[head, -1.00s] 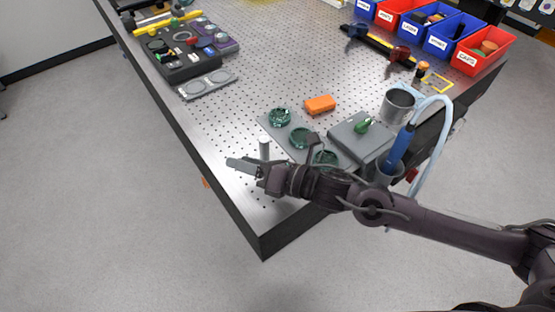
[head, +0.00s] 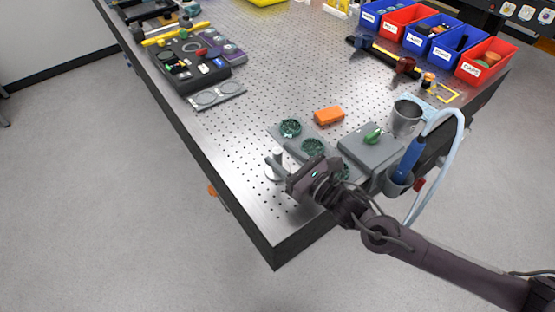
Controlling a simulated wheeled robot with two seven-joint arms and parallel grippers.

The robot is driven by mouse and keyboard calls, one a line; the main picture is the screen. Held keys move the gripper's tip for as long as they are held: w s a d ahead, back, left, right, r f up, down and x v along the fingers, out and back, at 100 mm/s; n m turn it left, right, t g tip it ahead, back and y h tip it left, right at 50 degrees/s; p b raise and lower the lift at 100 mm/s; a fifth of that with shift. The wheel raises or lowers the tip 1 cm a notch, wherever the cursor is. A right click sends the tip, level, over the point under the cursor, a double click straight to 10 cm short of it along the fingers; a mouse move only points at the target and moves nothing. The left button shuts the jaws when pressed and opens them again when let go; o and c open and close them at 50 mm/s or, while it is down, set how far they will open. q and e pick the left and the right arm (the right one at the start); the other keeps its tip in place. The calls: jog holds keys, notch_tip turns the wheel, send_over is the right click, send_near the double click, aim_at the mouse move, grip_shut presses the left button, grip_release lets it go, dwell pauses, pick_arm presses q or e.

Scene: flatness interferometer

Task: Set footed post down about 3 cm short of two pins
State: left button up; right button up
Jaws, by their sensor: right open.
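The footed post (head: 277,153) is a light grey upright piece on the perforated metal table near its front-left edge. Its lower part and foot are partly hidden by my right gripper (head: 276,164). My right gripper is open, low over the table, with its fingers at the post. I cannot tell whether they touch it. The two pins cannot be made out among the table's holes. My left gripper is not in view.
A plate with several green round parts (head: 313,147) lies right beside the right gripper.

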jog(key=shift+x, duration=1.1)
grip_shut()
jog(key=shift+r, duration=0.1)
